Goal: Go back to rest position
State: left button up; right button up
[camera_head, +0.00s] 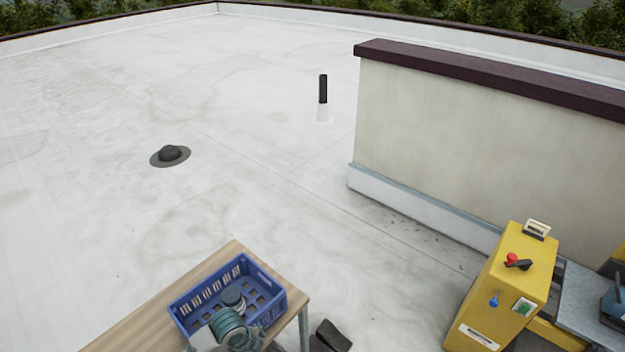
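Neither of my grippers can be made out in the head view. A dark, blocky shape (330,336) shows at the bottom edge, just right of the table; I cannot tell what it is. No object is seen held.
A yellow machine (515,285) stands right, by a low wall (470,150). A roof vent (170,154) and pipe (323,90) stand beyond.

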pick_arm(q)
jog(key=s+d+f+n+h, duration=0.1)
jog(key=s+d+f+n, duration=0.1)
jog(key=s+d+n, duration=0.15)
jog(key=s+a+f+n+t+y, duration=0.1)
jog(key=s+a+f+n, duration=0.1)
jog(key=s+a+n, duration=0.4)
jog(key=s+a+f+n+t+y, duration=0.1)
jog(key=s+a+f+n, duration=0.15)
jog(key=s+n, duration=0.6)
notch_tip(320, 180, down, 25)
jog(key=s+a+g, duration=0.1)
jog(key=s+a, duration=0.1)
jog(key=s+a+f+g+b, duration=0.1)
jog(key=s+a+f, duration=0.1)
jog(key=s+f, duration=1.5)
jog(key=shift+s+a+f+y, duration=0.15)
jog(key=shift+a+f+y, duration=0.15)
jog(key=shift+a+f, duration=0.1)
pick_arm(e)
jog(key=shift+s+a+f, duration=0.35)
jog(key=shift+a+f, duration=0.05)
jog(key=shift+f, duration=0.05)
